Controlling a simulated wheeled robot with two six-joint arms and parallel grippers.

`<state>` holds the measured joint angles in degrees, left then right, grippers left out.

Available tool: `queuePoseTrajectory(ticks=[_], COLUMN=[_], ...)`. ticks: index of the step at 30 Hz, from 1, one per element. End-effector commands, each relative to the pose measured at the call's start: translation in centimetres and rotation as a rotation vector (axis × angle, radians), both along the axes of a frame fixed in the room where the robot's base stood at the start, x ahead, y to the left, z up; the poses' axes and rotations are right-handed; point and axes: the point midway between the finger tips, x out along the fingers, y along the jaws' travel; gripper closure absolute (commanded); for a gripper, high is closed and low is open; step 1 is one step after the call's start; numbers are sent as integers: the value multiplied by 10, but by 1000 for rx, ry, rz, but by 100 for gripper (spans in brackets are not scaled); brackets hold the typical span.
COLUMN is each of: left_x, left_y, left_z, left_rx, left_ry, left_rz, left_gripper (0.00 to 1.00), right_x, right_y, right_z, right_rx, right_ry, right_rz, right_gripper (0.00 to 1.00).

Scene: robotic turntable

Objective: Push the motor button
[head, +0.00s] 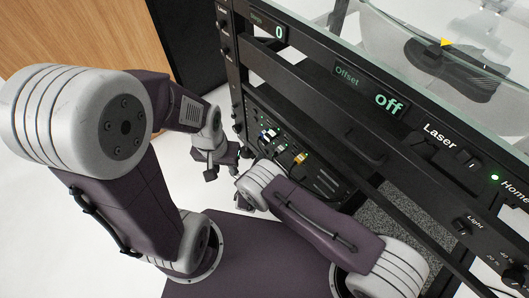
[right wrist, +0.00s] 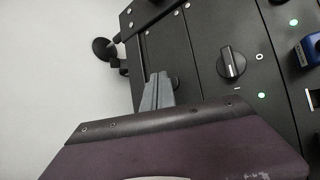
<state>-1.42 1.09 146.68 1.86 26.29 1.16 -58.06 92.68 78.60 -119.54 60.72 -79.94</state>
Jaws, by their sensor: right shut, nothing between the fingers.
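No button labelled "Motor" can be read in either view. The tall black equipment rack (head: 300,95) carries the controls. In the right wrist view, my right gripper (right wrist: 160,78) is shut and empty, its grey fingertips in front of a black panel (right wrist: 205,20). A small dark round part (right wrist: 176,83) shows just beside the fingertips; I cannot tell whether they touch it. In the head view, my right gripper is mostly hidden low by the rack. My left gripper (head: 222,168) hangs left of the rack, apart from it; its jaw opening is unclear.
A black rotary knob (right wrist: 231,64) and green lights (right wrist: 262,96) sit right of the fingertips, with a blue connector (right wrist: 308,50) beyond. The rack front has an "off" display (head: 388,104) and a Laser switch (head: 467,157). White floor left of the rack is clear.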

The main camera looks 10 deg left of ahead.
Motion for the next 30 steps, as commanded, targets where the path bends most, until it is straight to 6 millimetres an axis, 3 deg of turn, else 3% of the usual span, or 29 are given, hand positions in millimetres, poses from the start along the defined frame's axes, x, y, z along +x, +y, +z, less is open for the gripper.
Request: queuePoseTrajectory(ticks=[30], left_x=[0], left_y=[0], left_z=[1], left_rx=[0], left_ry=[0], left_rz=[0], left_gripper=[64], right_x=[7], right_y=[-6], right_z=[0], right_rx=[0], right_ry=[0], right_rz=[0], right_gripper=[100])
